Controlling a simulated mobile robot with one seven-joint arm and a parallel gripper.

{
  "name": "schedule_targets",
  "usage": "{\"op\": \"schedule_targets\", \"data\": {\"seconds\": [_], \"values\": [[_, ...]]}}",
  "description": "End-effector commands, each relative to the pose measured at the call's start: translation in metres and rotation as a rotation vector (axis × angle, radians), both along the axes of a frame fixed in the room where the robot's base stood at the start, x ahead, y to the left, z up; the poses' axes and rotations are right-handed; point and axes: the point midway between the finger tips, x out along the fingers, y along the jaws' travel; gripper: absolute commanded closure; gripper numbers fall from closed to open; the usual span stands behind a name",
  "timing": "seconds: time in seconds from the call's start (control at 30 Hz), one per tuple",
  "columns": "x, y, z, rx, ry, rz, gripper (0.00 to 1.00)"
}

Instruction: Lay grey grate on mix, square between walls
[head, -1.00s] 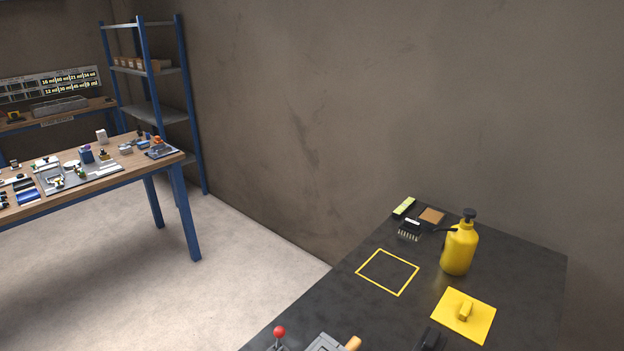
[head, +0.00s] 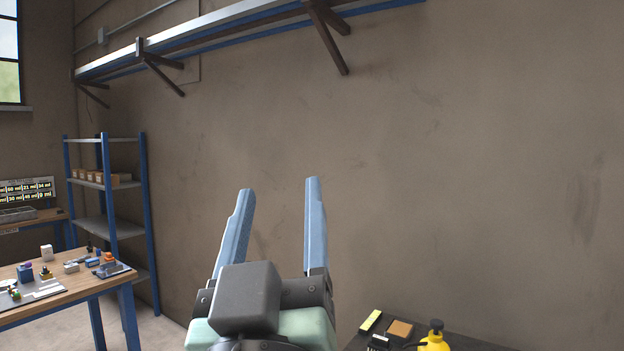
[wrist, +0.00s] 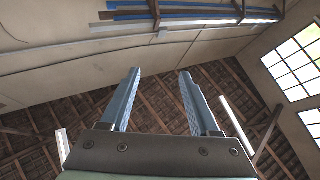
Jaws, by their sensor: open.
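My gripper (head: 279,188) is raised in front of the bare wall in the head view, its two blue fingers pointing up. It is open and empty. In the wrist view the open fingers (wrist: 159,74) point toward the ceiling with nothing between them. I cannot make out the grey grate or the mix in the current views. Only the far end of the dark table (head: 465,340) shows at the bottom right, below and to the right of my gripper; the rest of its top is out of view.
On the dark table are a yellow pump bottle (head: 434,340), a brown square (head: 400,328), a pale yellow-green strip (head: 371,320) and a black brush-like item (head: 378,342). A cluttered wooden workbench (head: 75,305) and blue shelving (head: 108,190) stand left. A long shelf (head: 220,30) runs high on the wall.

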Motion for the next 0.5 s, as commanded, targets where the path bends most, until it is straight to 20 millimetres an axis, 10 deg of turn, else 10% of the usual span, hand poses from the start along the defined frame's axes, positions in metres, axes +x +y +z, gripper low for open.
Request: {"op": "schedule_targets", "data": {"seconds": [0.2, 0.5], "values": [[-0.066, -0.027, 0.062, 0.156, -0.237, 0.116, 0.38], [-0.076, -0.029, 0.07, 0.178, -0.27, 0.141, 0.38]]}}
